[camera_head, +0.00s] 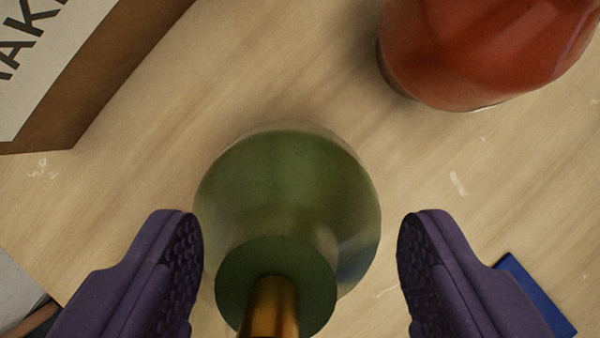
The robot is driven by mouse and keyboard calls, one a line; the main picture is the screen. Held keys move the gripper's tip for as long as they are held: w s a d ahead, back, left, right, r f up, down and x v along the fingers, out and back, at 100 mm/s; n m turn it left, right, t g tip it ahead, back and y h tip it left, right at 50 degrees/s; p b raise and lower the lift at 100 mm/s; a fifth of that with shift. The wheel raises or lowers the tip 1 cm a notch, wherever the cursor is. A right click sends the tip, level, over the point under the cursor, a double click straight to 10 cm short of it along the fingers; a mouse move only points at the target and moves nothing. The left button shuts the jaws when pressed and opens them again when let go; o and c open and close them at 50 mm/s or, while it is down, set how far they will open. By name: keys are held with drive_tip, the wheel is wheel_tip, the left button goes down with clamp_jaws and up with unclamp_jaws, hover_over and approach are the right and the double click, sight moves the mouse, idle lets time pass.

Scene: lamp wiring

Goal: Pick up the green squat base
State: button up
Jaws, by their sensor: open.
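The green squat base (290,185) stands on the wooden table in the lower middle of the view. It has a wide round body, a narrower round green top, and a brass-coloured stem (270,308) rising toward the camera. My gripper (300,235) is open, with one purple finger to the left of the base and one to the right. The lower end of the stem is cut off by the picture edge.
A red rounded object (480,50) stands at the upper right. A box or sign with dark letters (60,60) is at the upper left. A blue flat item (537,295) lies partly behind the right finger. The wooden table (270,65) is clear between them.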

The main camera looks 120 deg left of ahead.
drive_tip(key=shift+w+a, duration=0.15)
drive_tip(key=shift+a, duration=0.05)
drive_tip(key=shift+w+a, duration=0.1)
drive_tip(key=shift+a, duration=0.15)
drive_tip(key=shift+c, duration=1.1)
drive_tip(key=shift+d+r, duration=0.1)
drive_tip(key=shift+d, duration=0.1)
clamp_jaws()
